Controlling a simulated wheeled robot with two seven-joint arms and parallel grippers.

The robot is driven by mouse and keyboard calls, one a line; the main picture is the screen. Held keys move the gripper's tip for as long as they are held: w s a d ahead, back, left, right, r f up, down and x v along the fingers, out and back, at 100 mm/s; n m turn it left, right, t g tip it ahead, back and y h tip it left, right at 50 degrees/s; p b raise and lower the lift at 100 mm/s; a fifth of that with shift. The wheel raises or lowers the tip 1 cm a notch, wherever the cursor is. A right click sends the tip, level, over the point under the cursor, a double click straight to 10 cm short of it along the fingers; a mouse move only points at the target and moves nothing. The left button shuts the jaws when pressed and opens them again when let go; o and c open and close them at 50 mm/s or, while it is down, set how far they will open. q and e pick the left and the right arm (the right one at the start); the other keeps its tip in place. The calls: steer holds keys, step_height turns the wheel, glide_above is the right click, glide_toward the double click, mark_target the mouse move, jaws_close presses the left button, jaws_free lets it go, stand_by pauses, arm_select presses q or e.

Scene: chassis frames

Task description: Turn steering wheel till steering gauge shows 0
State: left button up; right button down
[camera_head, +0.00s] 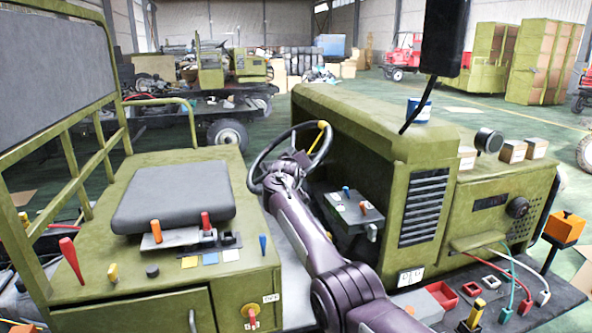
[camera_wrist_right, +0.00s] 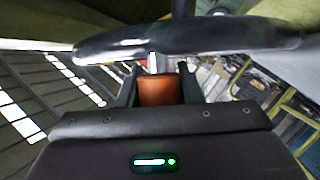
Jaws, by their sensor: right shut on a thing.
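The steering wheel (camera_head: 254,160) is a dark ring with a yellow knob (camera_head: 322,124) on its upper right rim. It stands between the seat and the green hood. In the right wrist view the dark rim (camera_wrist_right: 200,45) crosses the fingertips of the gripper (camera_wrist_right: 158,75), which is shut on the wheel. An orange-brown piece (camera_wrist_right: 160,90) shows between the fingers; I cannot tell what it is. No steering gauge reading is legible. My left gripper is out of view.
A grey seat (camera_head: 175,195) is left of the wheel. A grey lever box (camera_head: 352,208) stands right of my forearm. The green hood (camera_head: 350,115) carries a blue-white can (camera_head: 419,110). A dark display (camera_head: 490,201) is on the right panel, unreadable.

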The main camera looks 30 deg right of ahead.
stand_by(0.4)
steer(key=c, duration=1)
jaws_free()
steer(key=shift+f, duration=0.1)
steer(key=shift+b+v, duration=0.7)
steer(key=shift+v, duration=0.15)
steer(key=shift+b+v, duration=1.15)
steer(key=shift+v, duration=1.85)
